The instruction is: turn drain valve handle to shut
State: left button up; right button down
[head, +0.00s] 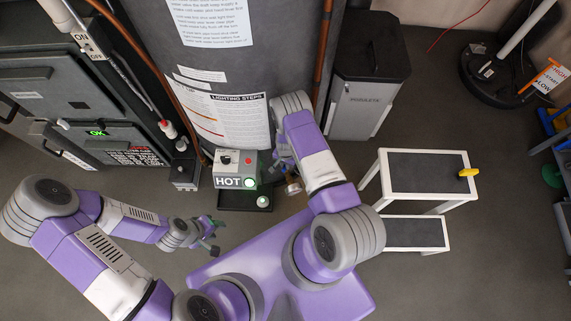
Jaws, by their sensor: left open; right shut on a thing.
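The drain valve (293,187) is a small brass-coloured piece low at the heater's right front, and its handle is mostly hidden by my gripper. My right gripper (287,176) reaches down beside the heater and is shut at the valve, on what appears to be the handle. The handle's angle is too small and covered to tell. My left gripper (212,237) is open and empty, low over the floor to the left of the heater's front, apart from everything.
The grey heater tank (215,70) has a control box (234,168) marked HOT with a lit green lamp. The furnace (70,100) stands left. A grey bin (367,90) and a white step stool (425,175) stand right. Floor is clear at lower left.

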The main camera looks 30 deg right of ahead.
jog(key=m, duration=0.3)
jog(key=shift+m, duration=0.3)
jog(key=shift+d+m, duration=0.1)
jog(key=shift+m, duration=0.4)
jog(key=shift+w, duration=0.1)
jog(key=m, duration=0.4)
jog(key=shift+w+d, duration=0.1)
jog(key=c, duration=1)
grip_release()
